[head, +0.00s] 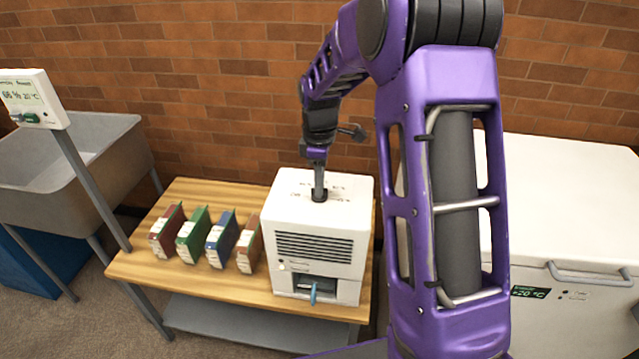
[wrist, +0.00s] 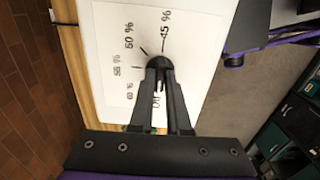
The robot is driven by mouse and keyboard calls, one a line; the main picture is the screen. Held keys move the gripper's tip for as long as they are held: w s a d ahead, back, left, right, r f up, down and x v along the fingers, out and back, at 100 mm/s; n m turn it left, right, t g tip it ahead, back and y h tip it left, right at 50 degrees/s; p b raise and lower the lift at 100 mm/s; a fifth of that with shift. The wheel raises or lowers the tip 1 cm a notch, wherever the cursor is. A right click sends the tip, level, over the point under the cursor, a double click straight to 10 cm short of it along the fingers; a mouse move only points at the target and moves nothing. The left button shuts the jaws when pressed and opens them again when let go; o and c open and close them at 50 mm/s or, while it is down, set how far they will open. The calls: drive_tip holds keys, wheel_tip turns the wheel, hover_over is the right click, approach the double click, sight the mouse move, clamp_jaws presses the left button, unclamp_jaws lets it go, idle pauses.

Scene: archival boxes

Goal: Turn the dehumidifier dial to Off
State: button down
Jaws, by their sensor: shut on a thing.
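The white dehumidifier (head: 315,220) stands on the right part of a wooden table. My gripper (head: 319,196) points straight down onto its top panel. In the wrist view the two fingers of my gripper (wrist: 160,68) are shut on the dark round dial (wrist: 157,60). Printed marks around the dial read 45 %, 50 %, 55 %, 60 % and Off. The Off mark (wrist: 156,100) is partly hidden between the fingers. The fingers cover much of the dial, and I cannot tell which mark it points to.
Several coloured binders (head: 195,238) stand on the wooden table (head: 140,265) left of the dehumidifier. A grey sink (head: 80,160) and a display on a post (head: 32,98) are at the left. A white chest freezer (head: 560,215) stands at the right. A brick wall is behind.

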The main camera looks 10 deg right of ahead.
drive_tip(key=c, duration=0.9)
unclamp_jaws()
drive_tip(key=shift+r, duration=0.15)
wheel_tip(320, 180, up, 17)
drive_tip(key=shift+r+p, duration=0.1)
drive_tip(key=shift+p, duration=0.95)
